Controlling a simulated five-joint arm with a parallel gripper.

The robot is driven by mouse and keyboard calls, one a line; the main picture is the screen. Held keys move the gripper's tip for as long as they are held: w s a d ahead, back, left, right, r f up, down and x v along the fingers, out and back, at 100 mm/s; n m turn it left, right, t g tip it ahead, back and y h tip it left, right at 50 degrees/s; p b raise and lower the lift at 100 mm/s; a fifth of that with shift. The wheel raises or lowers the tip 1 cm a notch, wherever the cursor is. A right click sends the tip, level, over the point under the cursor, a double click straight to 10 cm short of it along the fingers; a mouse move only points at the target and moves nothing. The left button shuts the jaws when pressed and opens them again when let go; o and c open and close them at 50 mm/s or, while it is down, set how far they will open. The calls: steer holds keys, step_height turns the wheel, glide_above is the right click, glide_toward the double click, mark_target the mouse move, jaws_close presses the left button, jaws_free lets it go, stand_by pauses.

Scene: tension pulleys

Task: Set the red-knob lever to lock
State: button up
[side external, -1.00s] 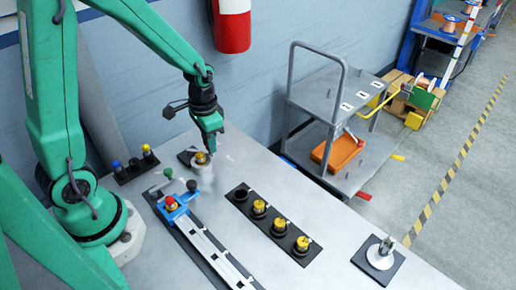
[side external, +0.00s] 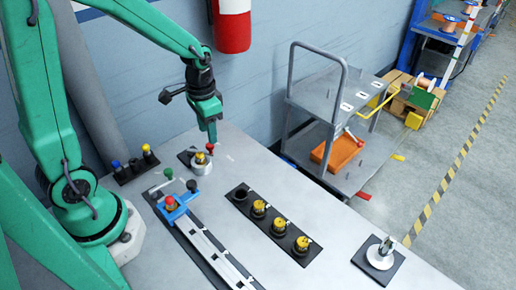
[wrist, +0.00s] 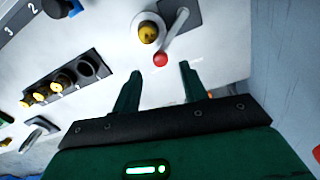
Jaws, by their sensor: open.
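The lever's red knob (wrist: 160,59) sits at the end of a grey arm beside a round grey base with a yellow pulley (wrist: 148,32). The knob also shows in the side external view (side external: 209,147), beside the yellow-topped pulley. My gripper (wrist: 160,71) is open and empty. In the wrist view its fingertips frame the knob, with one finger to each side. In the side external view my gripper (side external: 212,139) is just above the knob. I cannot tell whether a finger touches it. Lock markings are not readable.
A blue carriage (side external: 177,208) with red, green and black knobs stands on a rail (side external: 215,250) to the front left. A black strip (side external: 268,229) with several yellow-topped pulleys lies to the right. A wall stands behind. Bare tabletop lies right of the lever.

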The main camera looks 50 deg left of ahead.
steer(key=shift+r, duration=1.75)
steer(key=shift+r, duration=0.15)
steer(key=shift+s+r, duration=0.1)
steer(key=shift+r, duration=0.1)
step_height(320, 180, up, 6)
steer(key=t, duration=0.2)
glide_above(209, 145)
steer(key=s+d, duration=0.2)
steer(key=s, duration=0.2)
steer(key=s+d+r+n+t, duration=0.1)
steer(key=s+r+n+t, duration=0.1)
steer(key=s+r, duration=0.3)
steer(key=shift+s+d+t, duration=0.15)
steer(key=shift+s+t, duration=0.5)
steer(key=shift+t, duration=0.15)
steer(key=shift+r, duration=0.1)
